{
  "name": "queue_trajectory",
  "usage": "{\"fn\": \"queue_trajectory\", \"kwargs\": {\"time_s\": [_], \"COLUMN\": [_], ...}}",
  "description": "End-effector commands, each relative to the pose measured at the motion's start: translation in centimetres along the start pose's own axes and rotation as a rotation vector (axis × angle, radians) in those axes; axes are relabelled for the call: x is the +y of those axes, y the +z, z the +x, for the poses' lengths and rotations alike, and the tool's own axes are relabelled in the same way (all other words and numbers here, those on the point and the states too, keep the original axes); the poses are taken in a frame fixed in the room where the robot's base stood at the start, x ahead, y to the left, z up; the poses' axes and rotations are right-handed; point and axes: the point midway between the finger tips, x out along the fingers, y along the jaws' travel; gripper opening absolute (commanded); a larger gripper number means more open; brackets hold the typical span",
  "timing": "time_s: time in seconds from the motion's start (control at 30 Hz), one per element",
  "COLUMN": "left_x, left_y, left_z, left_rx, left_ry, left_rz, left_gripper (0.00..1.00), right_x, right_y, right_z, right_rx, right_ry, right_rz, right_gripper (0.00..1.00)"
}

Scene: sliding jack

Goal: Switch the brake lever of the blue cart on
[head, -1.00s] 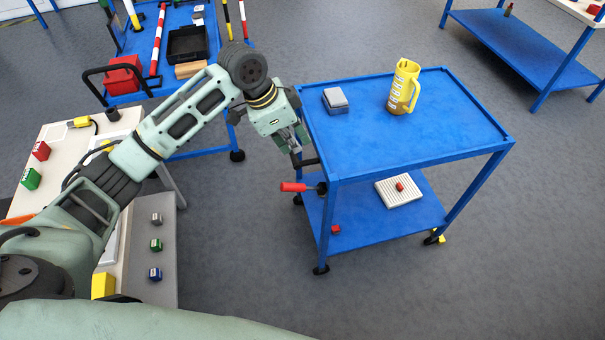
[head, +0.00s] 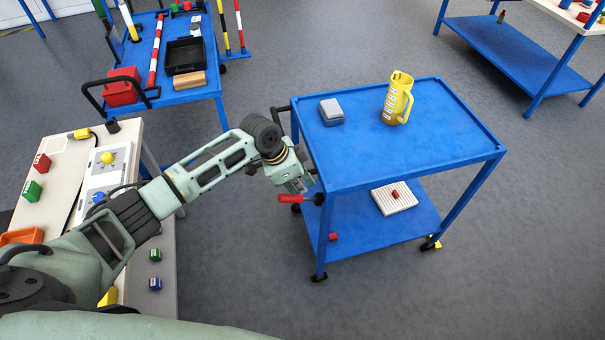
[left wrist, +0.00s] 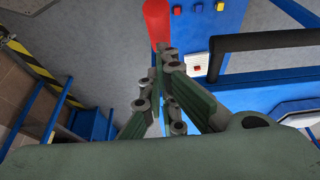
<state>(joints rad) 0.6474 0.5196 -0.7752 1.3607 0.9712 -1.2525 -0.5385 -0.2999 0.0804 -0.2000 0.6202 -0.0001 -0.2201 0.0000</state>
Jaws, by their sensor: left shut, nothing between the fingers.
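The blue cart (head: 345,176) stands right of centre in the head view, with a blue top and a lower shelf. Its red brake lever (head: 297,199) sticks out to the left from a dark pivot at the near left leg. My left gripper (head: 303,187) is shut and empty, just above the lever; I cannot tell whether it touches. In the left wrist view the gripper fingers (left wrist: 168,88) are together, and the red lever (left wrist: 157,22) shows beyond their tips. The cart's black handle (left wrist: 262,41) is to the right there. My right gripper is not in view.
A grey box (head: 331,112) and a yellow jug (head: 397,99) stand on the cart top. A white ribbed tray (head: 394,198) is on its lower shelf. A worktable (head: 57,200) stands left, another blue cart (head: 205,92) behind it. Floor right of the cart is clear.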

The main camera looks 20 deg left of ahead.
Motion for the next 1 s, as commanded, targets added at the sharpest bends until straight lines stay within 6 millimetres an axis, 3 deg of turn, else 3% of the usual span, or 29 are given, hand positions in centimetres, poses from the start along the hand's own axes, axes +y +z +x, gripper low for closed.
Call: {"fn": "queue_trajectory", "kwargs": {"time_s": [1.0], "left_x": [0.0], "left_y": [1.4], "left_z": [0.7], "left_rx": [0.092], "left_ry": [0.000], "left_rz": [-0.002], "left_gripper": [0.00], "right_x": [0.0], "right_y": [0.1], "right_z": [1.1], "right_rx": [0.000], "right_ry": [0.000], "right_rz": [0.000], "right_gripper": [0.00]}}
